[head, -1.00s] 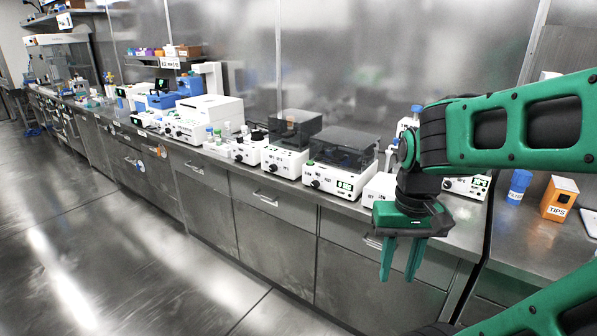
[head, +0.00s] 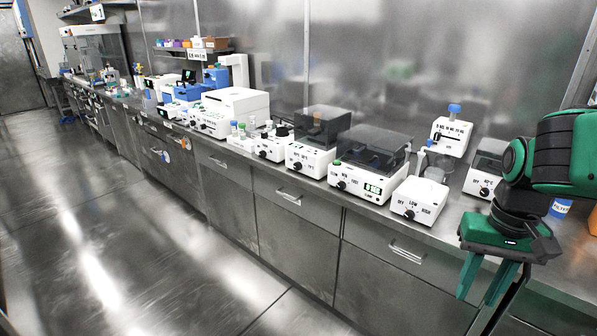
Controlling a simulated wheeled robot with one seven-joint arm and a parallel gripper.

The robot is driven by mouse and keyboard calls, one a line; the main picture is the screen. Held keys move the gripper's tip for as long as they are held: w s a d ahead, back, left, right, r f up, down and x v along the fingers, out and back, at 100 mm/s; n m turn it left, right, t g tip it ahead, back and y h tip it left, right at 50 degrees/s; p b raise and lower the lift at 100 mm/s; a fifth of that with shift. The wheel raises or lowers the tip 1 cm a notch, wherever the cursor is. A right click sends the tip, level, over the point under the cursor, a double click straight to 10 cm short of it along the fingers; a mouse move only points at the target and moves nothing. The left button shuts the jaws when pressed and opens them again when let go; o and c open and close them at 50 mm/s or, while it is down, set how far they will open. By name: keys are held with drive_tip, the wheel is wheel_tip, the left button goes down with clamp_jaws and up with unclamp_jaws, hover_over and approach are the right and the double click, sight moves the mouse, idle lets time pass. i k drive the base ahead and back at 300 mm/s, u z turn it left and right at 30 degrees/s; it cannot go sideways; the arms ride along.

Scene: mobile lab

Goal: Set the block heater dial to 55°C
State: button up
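Several white bench devices with black front dials stand in a row on the steel counter, and their small labels are hard to read. A white device with a dark lid (head: 312,158) seems to carry temperature marks around its dial. A white device at the right (head: 478,184) also seems to show a temperature mark beside "OFF". I cannot tell for sure which is the block heater or where its dial points. My gripper (head: 476,298) hangs fingers down in front of the counter's right part, clear of the devices. Its two green fingers are apart with nothing between them.
A larger dark-lidded device (head: 366,183), a small white OFF/LOW/HIGH box (head: 420,199) and a white device with a blue-capped tube (head: 452,136) stand nearby. A blue labelled container (head: 560,208) is partly behind my arm. The floor at left is clear.

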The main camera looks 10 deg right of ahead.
sight(297, 165)
drive_tip(key=i, duration=1)
drive_tip(key=u, duration=0.05)
